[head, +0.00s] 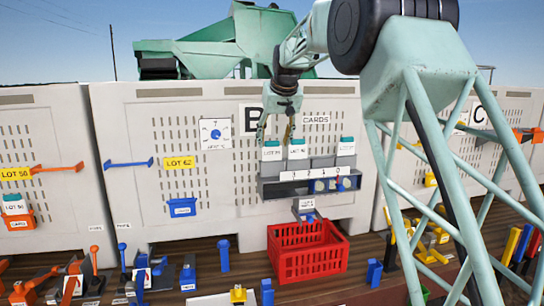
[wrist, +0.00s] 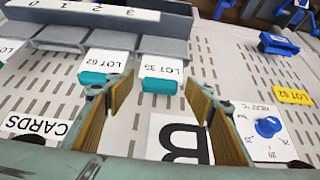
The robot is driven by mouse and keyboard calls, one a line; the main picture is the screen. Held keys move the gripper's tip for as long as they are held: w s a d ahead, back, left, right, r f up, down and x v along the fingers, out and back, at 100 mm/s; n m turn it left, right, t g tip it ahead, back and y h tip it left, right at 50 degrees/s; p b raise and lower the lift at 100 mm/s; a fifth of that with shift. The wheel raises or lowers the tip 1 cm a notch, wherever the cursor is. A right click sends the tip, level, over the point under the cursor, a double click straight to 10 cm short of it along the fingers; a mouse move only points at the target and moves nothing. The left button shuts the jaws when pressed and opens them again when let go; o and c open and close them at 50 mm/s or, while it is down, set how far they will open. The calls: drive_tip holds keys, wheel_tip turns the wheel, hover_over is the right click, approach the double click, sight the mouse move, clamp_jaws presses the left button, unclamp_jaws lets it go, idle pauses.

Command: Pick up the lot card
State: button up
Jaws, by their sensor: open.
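White lot cards with teal top edges stand in a grey card rack (head: 268,188) under the CARDS label. The left one, LOT 35 (head: 271,154), also shows in the wrist view (wrist: 163,68), upside down. Beside it is LOT 62 (head: 297,152), seen in the wrist view (wrist: 106,62) too. A third card (head: 346,148) stands farther right, its number unclear. My gripper (head: 276,134) is open and empty, just above the left cards in the head view. In the wrist view the LOT 35 card's teal edge lies beyond and between my fingertips (wrist: 160,88); I see no contact.
The rack is fixed to a pale bin wall with a B sign (head: 253,117), a dial (head: 215,132) and a yellow LOT 62 label (head: 178,163). A red crate (head: 306,268) stands below. Blue and orange items crowd the deck at left.

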sight(273, 145)
drive_tip(key=shift+p+x, duration=0.55)
drive_tip(key=shift+x, duration=2.05)
drive_tip(key=shift+s, duration=0.15)
drive_tip(key=c, duration=0.5)
drive_tip(key=shift+r, duration=4.95)
